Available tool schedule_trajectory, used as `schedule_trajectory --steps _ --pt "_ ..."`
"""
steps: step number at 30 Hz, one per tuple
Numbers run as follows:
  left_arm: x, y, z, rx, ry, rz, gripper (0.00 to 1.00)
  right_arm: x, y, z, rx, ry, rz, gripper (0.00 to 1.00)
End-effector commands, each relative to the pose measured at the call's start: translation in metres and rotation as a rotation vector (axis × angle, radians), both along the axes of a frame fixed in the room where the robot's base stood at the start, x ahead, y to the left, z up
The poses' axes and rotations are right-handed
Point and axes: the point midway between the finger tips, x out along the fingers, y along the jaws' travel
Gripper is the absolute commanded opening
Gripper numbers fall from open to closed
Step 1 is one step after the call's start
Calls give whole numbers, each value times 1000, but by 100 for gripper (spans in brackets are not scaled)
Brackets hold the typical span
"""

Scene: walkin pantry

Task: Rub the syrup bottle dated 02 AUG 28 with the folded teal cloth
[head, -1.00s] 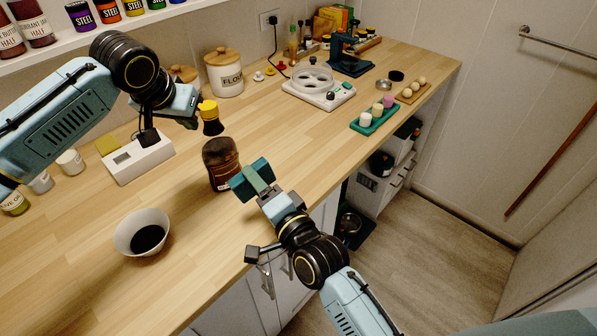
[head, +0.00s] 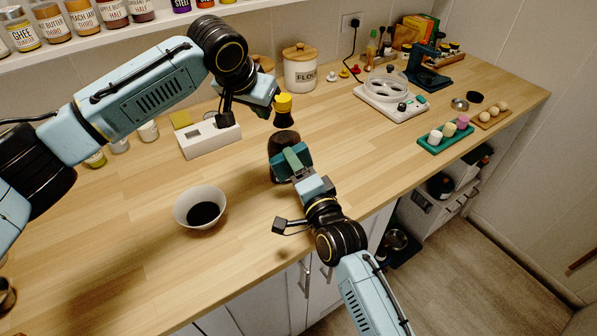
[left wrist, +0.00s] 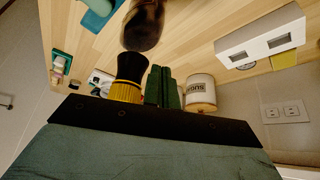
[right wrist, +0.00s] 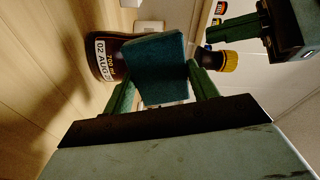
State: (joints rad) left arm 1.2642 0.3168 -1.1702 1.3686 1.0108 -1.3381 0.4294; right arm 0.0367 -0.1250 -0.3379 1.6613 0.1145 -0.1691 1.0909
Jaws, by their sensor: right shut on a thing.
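The syrup bottle (head: 276,172) stands upright on the counter, dark brown with a dark neck and yellow cap. Its label (right wrist: 101,57) reads "02 AUG" in the right wrist view; the rest is cut off. My right gripper (head: 301,176) is shut on the folded teal cloth (right wrist: 155,68) and holds it at the bottle's near side, covering part of it. It looks close against the glass, but contact is not certain. My left gripper (left wrist: 163,88) is shut and empty, beside the yellow cap (left wrist: 125,92). In the head view it is just left of the cap.
A white bowl with dark liquid (head: 188,214) stands at front left. A white scale-like appliance (head: 385,100) and a teal tray (head: 432,147) stand right. Bare counter lies around the bottle.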

Motion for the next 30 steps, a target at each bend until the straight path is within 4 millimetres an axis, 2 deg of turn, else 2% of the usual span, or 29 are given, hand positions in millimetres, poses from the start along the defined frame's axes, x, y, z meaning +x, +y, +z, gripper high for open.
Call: schedule_trajectory --steps 14,30 --pt "0 0 0 0 0 0 0 0 0 0 0 0 0 40" --pt "0 0 0 0 0 0 0 10 4 0 1 -1 -1 40"
